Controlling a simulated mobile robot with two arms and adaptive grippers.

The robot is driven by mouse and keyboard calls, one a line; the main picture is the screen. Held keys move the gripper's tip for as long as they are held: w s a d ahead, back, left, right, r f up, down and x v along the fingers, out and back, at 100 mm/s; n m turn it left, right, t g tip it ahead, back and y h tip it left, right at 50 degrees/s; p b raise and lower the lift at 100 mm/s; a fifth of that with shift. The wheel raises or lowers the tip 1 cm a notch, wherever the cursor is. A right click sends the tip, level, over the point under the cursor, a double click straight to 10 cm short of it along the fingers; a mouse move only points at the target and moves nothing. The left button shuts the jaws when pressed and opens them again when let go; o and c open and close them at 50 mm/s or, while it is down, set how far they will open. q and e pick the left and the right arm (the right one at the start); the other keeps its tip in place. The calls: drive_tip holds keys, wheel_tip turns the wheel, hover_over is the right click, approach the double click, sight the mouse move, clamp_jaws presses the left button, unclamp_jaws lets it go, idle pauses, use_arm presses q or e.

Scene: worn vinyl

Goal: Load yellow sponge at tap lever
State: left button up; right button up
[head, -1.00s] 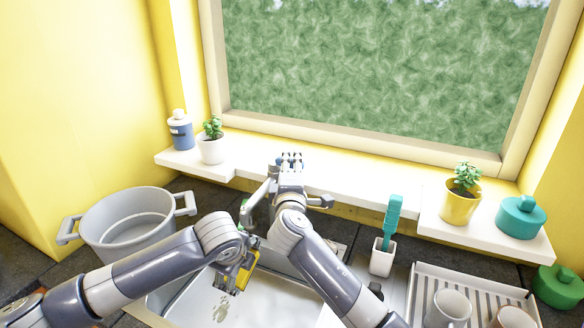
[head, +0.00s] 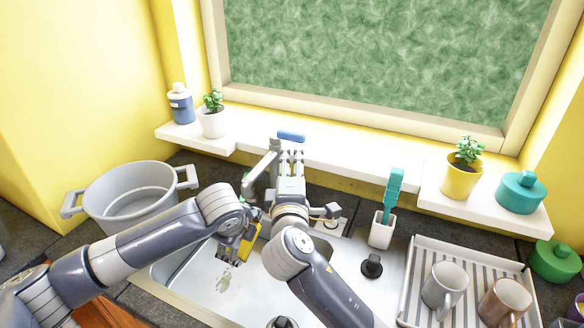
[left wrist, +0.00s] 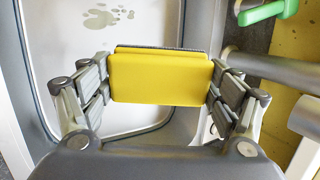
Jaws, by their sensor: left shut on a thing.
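The yellow sponge (head: 238,243) is held by my left gripper (head: 245,228) over the sink's back left part. In the left wrist view, the sponge (left wrist: 160,78) lies flat between both fingers, with a thin grey layer along its far edge. The grey tap (head: 262,168) stands behind the sink, partly hidden by my right arm. A grey part that looks like its lever (head: 327,211) sticks out to the right. My right gripper (head: 291,158) reaches over the tap area toward the sill. Its fingers look apart and empty. A blue block (head: 291,136) lies on the sill beyond them.
A grey pot (head: 130,200) stands left of the sink (head: 205,290). A brush holder (head: 381,232) and a rack (head: 412,285) with two mugs are at right. Potted plants and jars stand on the sill (head: 360,175). The sink basin's middle is clear.

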sight(240, 254)
drive_tip(key=shift+s, duration=0.4)
use_arm(q)
drive_tip(key=shift+s+p, duration=0.55)
drive_tip(key=shift+s, duration=0.05)
drive_tip(key=shift+s+r+p, duration=0.1)
drive_tip(key=shift+s+p, duration=1.05)
drive_tip(key=shift+s, duration=0.55)
drive_tip(key=s+p, duration=0.2)
drive_tip(key=s, duration=0.1)
drive_tip(key=shift+s, duration=0.25)
use_arm(e)
wheel_tip(240, 254, up, 5)
drive_tip(key=shift+r, duration=0.15)
